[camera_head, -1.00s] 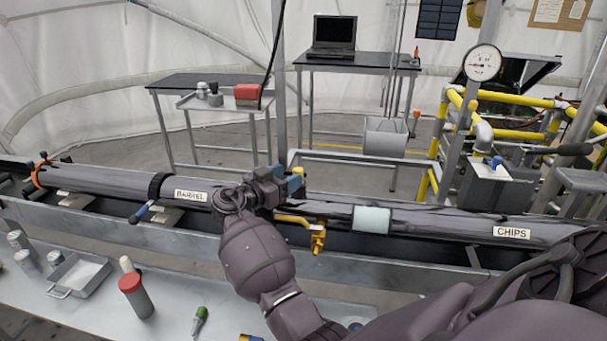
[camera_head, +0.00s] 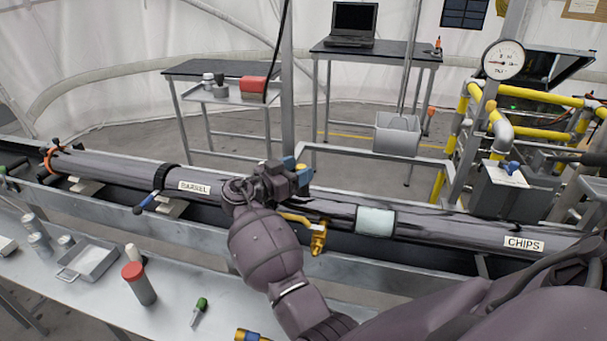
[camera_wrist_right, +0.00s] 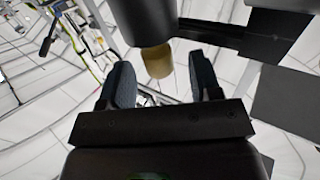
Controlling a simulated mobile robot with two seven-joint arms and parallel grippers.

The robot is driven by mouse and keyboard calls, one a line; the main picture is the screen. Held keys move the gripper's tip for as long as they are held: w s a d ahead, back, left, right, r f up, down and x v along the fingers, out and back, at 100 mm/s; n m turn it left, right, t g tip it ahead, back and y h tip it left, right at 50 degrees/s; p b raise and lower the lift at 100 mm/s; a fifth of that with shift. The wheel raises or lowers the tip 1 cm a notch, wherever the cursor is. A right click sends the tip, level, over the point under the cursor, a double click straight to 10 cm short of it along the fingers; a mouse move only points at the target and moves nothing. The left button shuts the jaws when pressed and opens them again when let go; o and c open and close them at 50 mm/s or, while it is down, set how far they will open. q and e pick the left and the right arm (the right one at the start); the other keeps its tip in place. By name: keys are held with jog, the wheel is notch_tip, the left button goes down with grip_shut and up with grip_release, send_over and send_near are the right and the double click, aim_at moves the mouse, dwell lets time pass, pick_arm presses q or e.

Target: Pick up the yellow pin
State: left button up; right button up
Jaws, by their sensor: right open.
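A yellow-tan cylindrical end, which looks like the yellow pin (camera_wrist_right: 158,63), shows in the right wrist view, just beyond and between the fingertips. A dark cylinder hides its upper part. In the head view a small yellow bit (camera_head: 301,167) shows behind the fingers; I cannot tell whether it is the same piece. My right gripper (camera_head: 296,172) is at the long grey tube, just right of the BARREL label. It also shows in the wrist view (camera_wrist_right: 165,83), its two dark blue fingers apart with a gap between them. My left gripper is not in view.
The long grey tube (camera_head: 110,167) lies in a trough across the scene. The front bench holds a metal tray (camera_head: 88,262), a red-capped cylinder (camera_head: 139,284) and a green-topped tool (camera_head: 199,311).

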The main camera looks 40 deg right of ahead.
jog(key=c, duration=0.9)
jog(key=shift+c, duration=0.5)
jog(key=shift+r, duration=0.15)
